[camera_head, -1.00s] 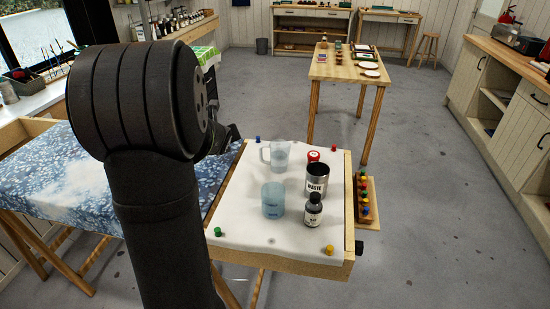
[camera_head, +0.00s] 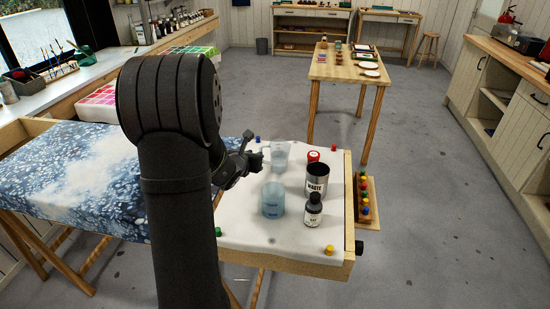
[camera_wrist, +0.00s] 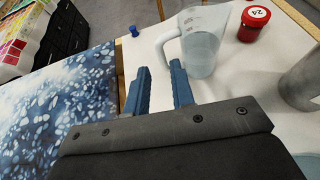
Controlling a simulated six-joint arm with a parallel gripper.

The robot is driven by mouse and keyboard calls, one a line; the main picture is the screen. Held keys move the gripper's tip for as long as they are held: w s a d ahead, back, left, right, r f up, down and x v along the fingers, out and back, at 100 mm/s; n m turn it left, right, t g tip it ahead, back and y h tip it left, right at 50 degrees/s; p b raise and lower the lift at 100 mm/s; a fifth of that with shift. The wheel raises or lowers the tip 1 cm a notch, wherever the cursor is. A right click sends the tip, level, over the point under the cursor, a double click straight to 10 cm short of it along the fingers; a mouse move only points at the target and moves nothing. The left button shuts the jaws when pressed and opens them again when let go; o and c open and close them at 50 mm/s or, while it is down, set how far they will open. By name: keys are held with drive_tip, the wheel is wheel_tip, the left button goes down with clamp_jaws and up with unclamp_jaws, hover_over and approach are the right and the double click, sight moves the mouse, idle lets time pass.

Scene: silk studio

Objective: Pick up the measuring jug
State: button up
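The measuring jug (camera_head: 281,155) is clear, with bluish liquid inside, and stands upright on the white cloth-covered frame table (camera_head: 240,225). In the wrist view the jug (camera_wrist: 203,48) is just beyond my fingertips, its handle (camera_wrist: 168,46) turned to the left toward them. My gripper (camera_head: 258,158) is at the jug's left side, near the handle. In the wrist view my gripper's two blue fingers (camera_wrist: 160,75) stand apart with nothing between them. The right finger's tip is very near the handle; I cannot tell if it touches.
A blue beaker (camera_head: 272,200), a waste can (camera_head: 317,180), a dark labelled bottle (camera_head: 313,211) and a red-lidded jar (camera_head: 313,157) stand close by. Coloured pins (camera_head: 330,250) mark the cloth's corners. Blue patterned fabric (camera_head: 70,180) lies to the left.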

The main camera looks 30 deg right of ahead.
sight(273, 157)
drive_tip(key=x, duration=0.9)
drive_tip(key=shift+w+d+f, duration=0.1)
drive_tip(key=shift+w+d, duration=0.1)
clamp_jaws()
